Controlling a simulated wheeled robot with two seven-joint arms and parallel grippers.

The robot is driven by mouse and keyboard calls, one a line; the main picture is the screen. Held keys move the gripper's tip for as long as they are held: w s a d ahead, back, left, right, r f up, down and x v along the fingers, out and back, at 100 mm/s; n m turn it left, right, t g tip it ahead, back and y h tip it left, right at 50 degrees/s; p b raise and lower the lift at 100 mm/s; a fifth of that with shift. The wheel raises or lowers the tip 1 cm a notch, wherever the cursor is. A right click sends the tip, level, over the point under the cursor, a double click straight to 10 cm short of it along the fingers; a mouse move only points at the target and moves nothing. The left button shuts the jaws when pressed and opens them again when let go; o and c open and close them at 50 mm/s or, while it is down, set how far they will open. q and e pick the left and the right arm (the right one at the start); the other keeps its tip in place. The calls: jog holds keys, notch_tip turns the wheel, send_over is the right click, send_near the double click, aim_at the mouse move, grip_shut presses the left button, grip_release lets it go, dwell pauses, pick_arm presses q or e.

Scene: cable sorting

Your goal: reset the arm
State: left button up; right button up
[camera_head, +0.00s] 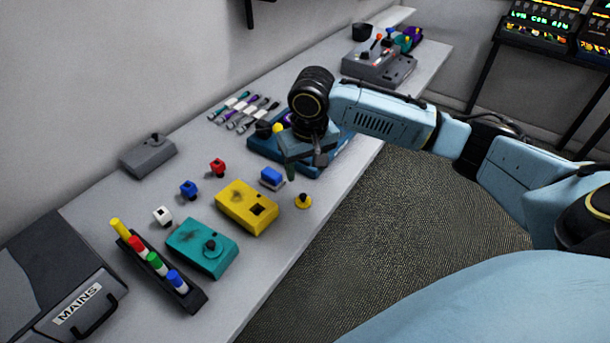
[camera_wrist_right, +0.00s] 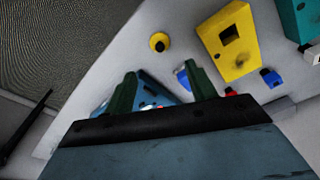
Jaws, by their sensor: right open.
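My right arm (camera_head: 385,112) reaches in from the right in the head view. Its gripper (camera_head: 303,165) hangs over the blue box (camera_head: 262,145) near the table's front edge. In the right wrist view the two dark green fingers (camera_wrist_right: 160,90) stand apart with nothing gripped between them. Past them lie part of the blue box (camera_wrist_right: 152,90) and a small blue block (camera_wrist_right: 183,78). The gripper partly hides the blue box in the head view. My left gripper is in neither view.
Cables (camera_head: 243,112) lie behind. A MAINS case (camera_head: 55,285) is front left.

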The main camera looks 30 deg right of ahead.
jog(key=shift+r, duration=0.45)
jog(key=shift+s, duration=0.1)
